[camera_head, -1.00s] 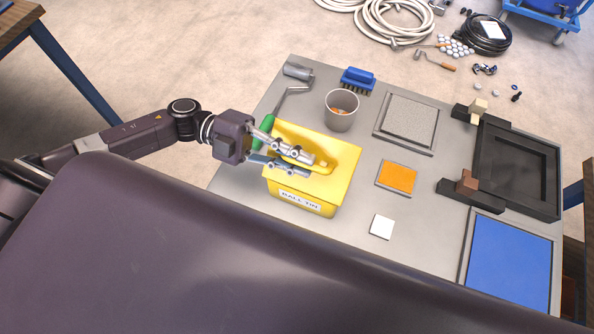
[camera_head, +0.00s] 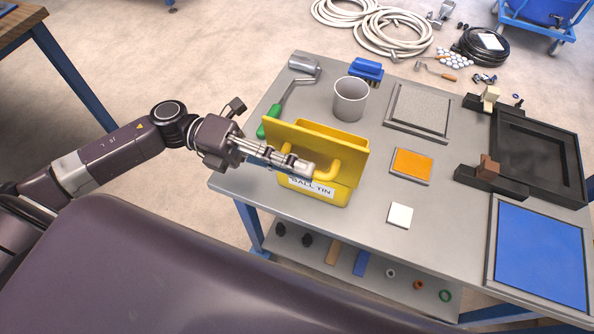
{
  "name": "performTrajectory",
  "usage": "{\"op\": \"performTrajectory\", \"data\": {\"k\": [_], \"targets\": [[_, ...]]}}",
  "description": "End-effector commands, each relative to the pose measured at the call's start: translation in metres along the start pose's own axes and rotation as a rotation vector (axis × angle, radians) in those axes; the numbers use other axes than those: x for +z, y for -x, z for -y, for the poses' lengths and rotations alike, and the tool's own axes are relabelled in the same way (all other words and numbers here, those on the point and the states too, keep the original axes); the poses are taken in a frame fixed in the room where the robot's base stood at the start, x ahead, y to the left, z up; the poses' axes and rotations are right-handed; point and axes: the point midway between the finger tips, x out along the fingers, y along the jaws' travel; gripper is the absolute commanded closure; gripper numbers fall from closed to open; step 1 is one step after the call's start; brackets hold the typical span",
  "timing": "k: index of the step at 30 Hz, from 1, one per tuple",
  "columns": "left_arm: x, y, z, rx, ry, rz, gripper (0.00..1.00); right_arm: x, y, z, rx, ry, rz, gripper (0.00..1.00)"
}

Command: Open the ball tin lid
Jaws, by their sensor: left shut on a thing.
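The yellow ball tin (camera_head: 341,196) stands on the grey table, its "BALL TIN" label on the near side. Its yellow lid (camera_head: 290,137) is tilted up steeply, with the far edge raised and the handle side facing me. Part of the tin's rim shows behind the lid; the inside is mostly hidden. My left gripper (camera_head: 306,171) comes in from the left and is shut on the lid handle (camera_head: 328,171), in front of the lid. My right gripper is not in view.
A grey cup (camera_head: 350,101), a blue brush (camera_head: 366,70) and a green-handled roller (camera_head: 286,97) lie close behind the tin. A white square (camera_head: 399,215) and an orange pad (camera_head: 411,166) are to its right. The table's near edge (camera_head: 300,214) is close in front.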

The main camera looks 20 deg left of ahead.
Motion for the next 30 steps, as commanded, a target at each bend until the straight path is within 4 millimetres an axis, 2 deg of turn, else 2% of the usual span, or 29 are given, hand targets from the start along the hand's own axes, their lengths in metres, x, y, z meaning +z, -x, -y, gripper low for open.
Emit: {"op": "performTrajectory", "data": {"k": [6,21,22,26,30], "targets": [[0.0001,0.0004,-0.0040,0.002,0.002,0.001,1.00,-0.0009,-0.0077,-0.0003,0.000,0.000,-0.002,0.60],[-0.0008,0.0003,-0.0050,0.002,0.008,0.000,1.00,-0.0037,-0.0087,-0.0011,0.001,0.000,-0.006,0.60],[-0.0008,0.0003,-0.0051,0.002,0.008,0.000,0.88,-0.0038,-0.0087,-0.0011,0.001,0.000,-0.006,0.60],[-0.0008,0.0002,-0.0049,0.002,0.008,0.000,0.74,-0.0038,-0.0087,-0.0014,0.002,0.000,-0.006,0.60],[-0.0006,0.0001,-0.0045,0.001,0.007,0.000,0.71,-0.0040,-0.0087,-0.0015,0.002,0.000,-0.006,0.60]]}}
